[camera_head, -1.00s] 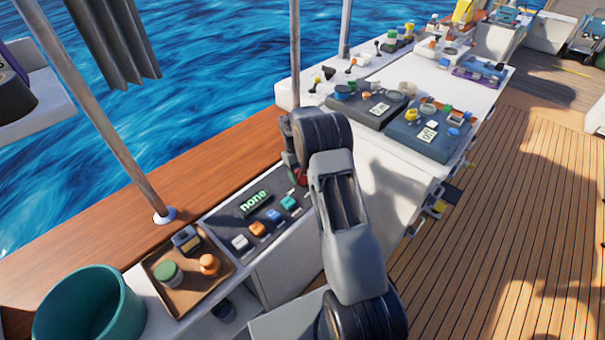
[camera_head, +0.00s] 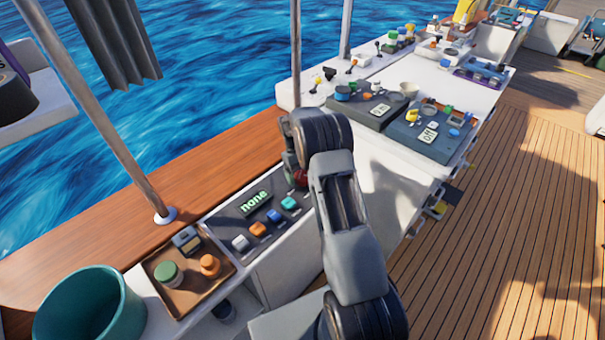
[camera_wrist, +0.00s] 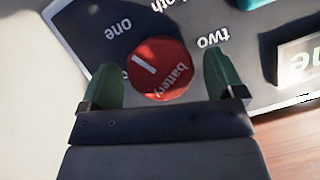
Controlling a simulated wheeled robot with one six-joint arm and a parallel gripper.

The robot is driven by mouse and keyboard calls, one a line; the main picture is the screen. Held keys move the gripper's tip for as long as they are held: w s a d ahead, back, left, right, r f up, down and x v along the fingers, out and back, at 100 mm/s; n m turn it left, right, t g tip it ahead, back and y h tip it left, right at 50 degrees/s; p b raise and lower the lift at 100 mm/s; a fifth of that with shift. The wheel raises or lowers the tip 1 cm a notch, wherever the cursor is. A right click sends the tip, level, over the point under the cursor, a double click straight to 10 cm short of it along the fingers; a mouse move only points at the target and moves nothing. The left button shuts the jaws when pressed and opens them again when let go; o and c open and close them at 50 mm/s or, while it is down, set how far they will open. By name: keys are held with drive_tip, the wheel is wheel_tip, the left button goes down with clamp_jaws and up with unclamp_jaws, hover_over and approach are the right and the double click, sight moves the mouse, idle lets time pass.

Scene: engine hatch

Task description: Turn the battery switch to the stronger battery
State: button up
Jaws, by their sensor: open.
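The battery switch (camera_wrist: 160,68) is a round red knob with a white pointer line and the word "battery", in the wrist view. The labels "one" (camera_wrist: 118,29), "two" (camera_wrist: 213,40) and a partly cut "both" show upside down around it. The pointer line slants to the upper left, towards "one". My gripper (camera_wrist: 161,80) is open, with a green finger on each side of the knob; I cannot tell if they touch it. In the head view, a bit of red (camera_head: 300,178) shows beside my arm. The display (camera_head: 255,202) on the dark panel reads "none".
White, orange, blue and teal buttons (camera_head: 274,216) sit below the display. A brown tray (camera_head: 183,310) with small items and a teal bucket (camera_head: 90,306) stand at left. Dark panels with dials (camera_head: 432,135) lie farther along the white counter. A metal pole (camera_head: 296,55) rises behind my arm.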

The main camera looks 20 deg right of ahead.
drive_tip(key=v, duration=1.3)
drive_tip(key=shift+w+r+p, duration=0.2)
drive_tip(key=shift+r+p, duration=0.1)
drive_tip(key=shift+r, duration=0.1)
wheel_tip(320, 180, down, 5)
drive_tip(key=s+m, duration=0.1)
drive_tip(key=s+a+r+t+p, duration=0.1)
drive_tip(key=s+a+r+t, duration=0.1)
drive_tip(key=s+r, duration=0.3)
drive_tip(key=s+a+r+t+p, duration=0.1)
drive_tip(key=s+a+r+t, duration=0.2)
drive_tip(key=s, duration=1.1)
drive_tip(key=s+a+r+t+p, duration=0.1)
drive_tip(key=s+a+r+t, duration=0.2)
drive_tip(key=s+a+r, duration=0.2)
drive_tip(key=shift+s+r+y, duration=0.3)
drive_tip(key=shift+s+r, duration=1.05)
drive_tip(key=shift+s, duration=0.85)
drive_tip(key=shift+a, duration=0.1)
